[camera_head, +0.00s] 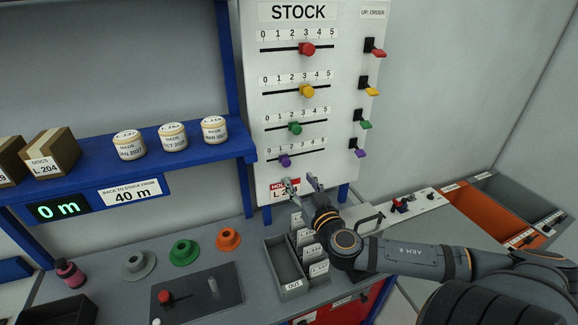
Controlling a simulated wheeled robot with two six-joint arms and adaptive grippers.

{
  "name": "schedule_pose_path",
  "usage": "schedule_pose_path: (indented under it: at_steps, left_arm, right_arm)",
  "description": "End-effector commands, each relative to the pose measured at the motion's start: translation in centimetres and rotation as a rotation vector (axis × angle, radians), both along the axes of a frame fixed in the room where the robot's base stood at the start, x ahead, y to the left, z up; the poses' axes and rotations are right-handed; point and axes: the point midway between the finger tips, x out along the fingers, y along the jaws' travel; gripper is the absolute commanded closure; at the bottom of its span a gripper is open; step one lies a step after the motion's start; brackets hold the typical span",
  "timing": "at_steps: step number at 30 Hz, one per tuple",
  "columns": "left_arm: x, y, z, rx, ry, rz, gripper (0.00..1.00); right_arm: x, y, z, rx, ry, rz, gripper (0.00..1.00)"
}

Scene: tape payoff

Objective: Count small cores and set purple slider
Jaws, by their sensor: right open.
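The purple slider (285,160) is the lowest of the sliders on the white STOCK board (350,30). Its knob sits left of the middle of its 0–5 scale, around 1 to 2. My right gripper (302,185) is open and empty, just below and right of the purple knob, in front of the board's lower edge and apart from the knob. It partly covers a red-and-white label there. Grey (138,264), green (184,252) and orange (228,238) flanged round pieces stand on the worktop; I cannot tell if they are cores. My left gripper is not in view.
Red (307,48), yellow (307,90) and green (295,128) sliders are above the purple one. Coloured levers line the board's right edge, including a purple lever (360,153). A blue shelf (85,180) holds boxes and tubs. A grey OUT tray (272,262) stands below my right arm.

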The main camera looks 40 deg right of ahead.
Motion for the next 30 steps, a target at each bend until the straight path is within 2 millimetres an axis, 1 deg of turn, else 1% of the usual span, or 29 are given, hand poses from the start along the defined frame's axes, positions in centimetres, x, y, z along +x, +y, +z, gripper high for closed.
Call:
schedule_pose_path:
  at_steps: [1, 3, 7, 9, 12, 15, 21, 28, 29, 30]
  left_arm:
    - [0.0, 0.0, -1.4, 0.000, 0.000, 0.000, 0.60]
    - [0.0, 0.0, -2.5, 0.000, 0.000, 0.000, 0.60]
    - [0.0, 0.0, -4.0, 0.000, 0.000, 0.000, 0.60]
    - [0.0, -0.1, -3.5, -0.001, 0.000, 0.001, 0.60]
    - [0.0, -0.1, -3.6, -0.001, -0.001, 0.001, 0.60]
    - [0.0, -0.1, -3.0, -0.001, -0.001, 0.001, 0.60]
    - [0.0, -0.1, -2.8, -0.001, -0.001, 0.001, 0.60]
    - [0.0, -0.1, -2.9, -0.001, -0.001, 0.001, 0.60]
    - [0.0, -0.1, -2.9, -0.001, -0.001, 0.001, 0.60]
    - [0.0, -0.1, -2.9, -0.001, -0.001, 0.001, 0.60]
  right_arm:
    - [0.8, -0.3, -0.6, 0.002, -0.007, -0.003, 0.51]
    - [2.0, -0.5, -0.6, 0.005, -0.009, -0.002, 0.51]
    - [4.4, -1.1, -0.5, 0.011, -0.011, -0.002, 0.51]
    - [5.5, -1.5, -0.1, 0.010, -0.006, -0.006, 0.51]
    - [6.9, -1.6, 0.0, 0.011, -0.008, 0.000, 0.51]
    - [8.1, -2.0, 0.2, 0.007, -0.003, -0.002, 0.51]
    - [9.2, -2.2, 0.0, 0.002, -0.001, 0.002, 0.51]
    - [9.2, -2.2, 0.0, 0.000, 0.000, 0.002, 0.51]
    - [9.2, -2.2, 0.0, 0.000, 0.000, 0.002, 0.53]
    - [9.2, -2.2, 0.0, 0.000, 0.000, 0.002, 0.59]
